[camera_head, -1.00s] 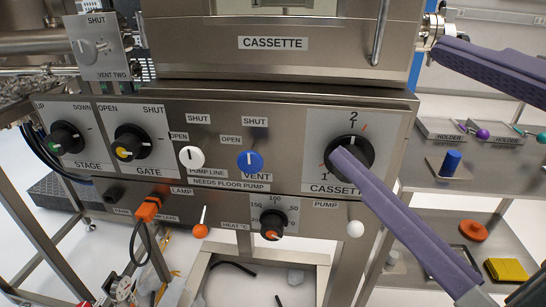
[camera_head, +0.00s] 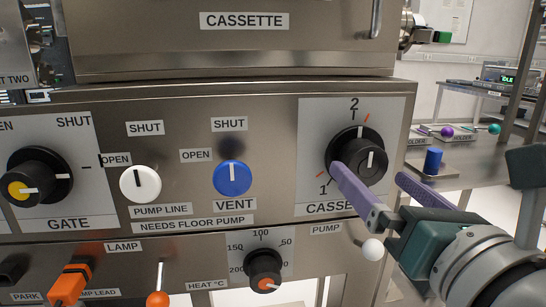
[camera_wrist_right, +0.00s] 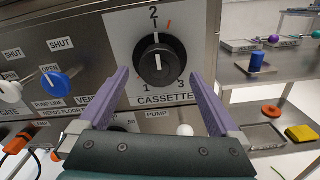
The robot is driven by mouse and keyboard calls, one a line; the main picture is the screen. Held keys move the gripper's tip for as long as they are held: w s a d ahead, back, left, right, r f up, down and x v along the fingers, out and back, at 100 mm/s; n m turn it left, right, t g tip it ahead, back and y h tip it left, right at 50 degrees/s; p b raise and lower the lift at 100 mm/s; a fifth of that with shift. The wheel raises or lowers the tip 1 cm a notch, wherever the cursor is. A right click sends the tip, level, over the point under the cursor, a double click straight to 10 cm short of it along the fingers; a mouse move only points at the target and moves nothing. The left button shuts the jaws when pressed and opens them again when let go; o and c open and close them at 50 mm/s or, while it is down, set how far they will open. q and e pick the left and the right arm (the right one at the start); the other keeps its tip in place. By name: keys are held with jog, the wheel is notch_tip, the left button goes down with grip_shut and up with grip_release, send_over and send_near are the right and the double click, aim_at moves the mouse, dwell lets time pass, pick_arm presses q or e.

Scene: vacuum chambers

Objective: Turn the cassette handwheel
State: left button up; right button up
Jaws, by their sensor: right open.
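The cassette handwheel is a round black knob (camera_head: 345,160) with white marks, on a pale plate numbered 1 to 3 on the right of the steel panel. Its white pointer line stands upright, toward the 2. It also shows in the right wrist view (camera_wrist_right: 158,64). My right gripper (camera_head: 368,173) is open, with its two purple fingers pointing at the panel. In the right wrist view the fingers (camera_wrist_right: 159,76) stand apart on either side of the knob, with nothing between them held. In the head view the left finger overlaps the knob's lower left edge; contact cannot be told. My left gripper is out of view.
The blue vent knob (camera_head: 232,178) and white pump line knob (camera_head: 140,183) sit left of the handwheel. The heat dial (camera_head: 263,268) and a white-tipped pump lever (camera_head: 372,250) are below. A side bench holds a blue cylinder (camera_head: 433,160).

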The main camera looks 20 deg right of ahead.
aim_at(367, 172)
jog(key=shift+x, duration=1.55)
jog(key=shift+a, duration=0.1)
jog(key=shift+c, duration=0.2)
jog(key=c, duration=1.3)
